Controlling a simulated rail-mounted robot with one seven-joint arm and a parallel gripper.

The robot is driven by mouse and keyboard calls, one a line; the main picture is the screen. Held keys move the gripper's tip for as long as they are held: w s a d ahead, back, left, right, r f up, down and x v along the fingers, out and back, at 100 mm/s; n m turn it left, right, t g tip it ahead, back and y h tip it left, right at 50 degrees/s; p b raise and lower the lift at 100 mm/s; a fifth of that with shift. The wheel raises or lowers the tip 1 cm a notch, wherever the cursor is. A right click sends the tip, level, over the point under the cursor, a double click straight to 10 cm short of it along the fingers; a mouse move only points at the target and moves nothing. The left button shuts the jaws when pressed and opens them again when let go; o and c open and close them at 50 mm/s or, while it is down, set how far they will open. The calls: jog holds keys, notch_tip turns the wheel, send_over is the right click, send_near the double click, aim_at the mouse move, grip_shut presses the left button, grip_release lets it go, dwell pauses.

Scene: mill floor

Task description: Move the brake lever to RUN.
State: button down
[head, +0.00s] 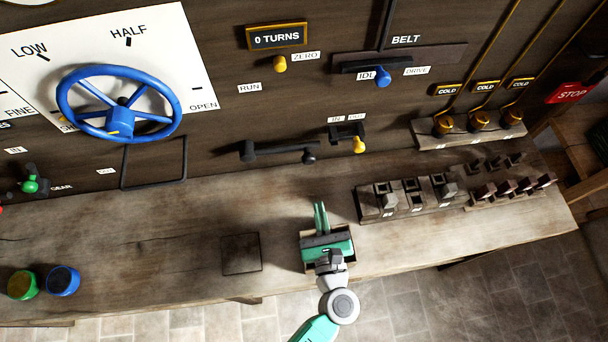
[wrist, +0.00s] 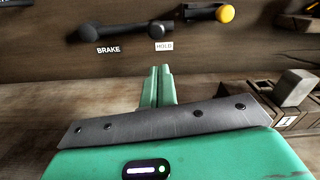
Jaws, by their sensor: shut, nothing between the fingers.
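The brake lever (head: 280,150) is a dark bar on the wall panel. It lies about level, with its pivot at the left and a dark round knob at the right. In the wrist view the lever (wrist: 122,31) has a BRAKE label under its pivot, and its knob is at the HOLD label (wrist: 164,46). The RUN label (head: 249,87) is on the panel above the pivot. My gripper (head: 321,206) is over the bench, below and apart from the lever. In the wrist view my gripper (wrist: 158,70) has its fingers together and empty, pointing toward the knob.
A yellow-knobbed lever (head: 359,145) is close to the right of the brake knob. The blue handwheel (head: 120,104) and a dark wire frame (head: 154,166) are to the left. Blocks in a rack (head: 410,198) stand right of my gripper. The panel between lever and RUN label looks clear.

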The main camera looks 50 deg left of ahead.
jog(key=shift+f, duration=0.1)
jog(key=x, duration=1)
dwell(0.4)
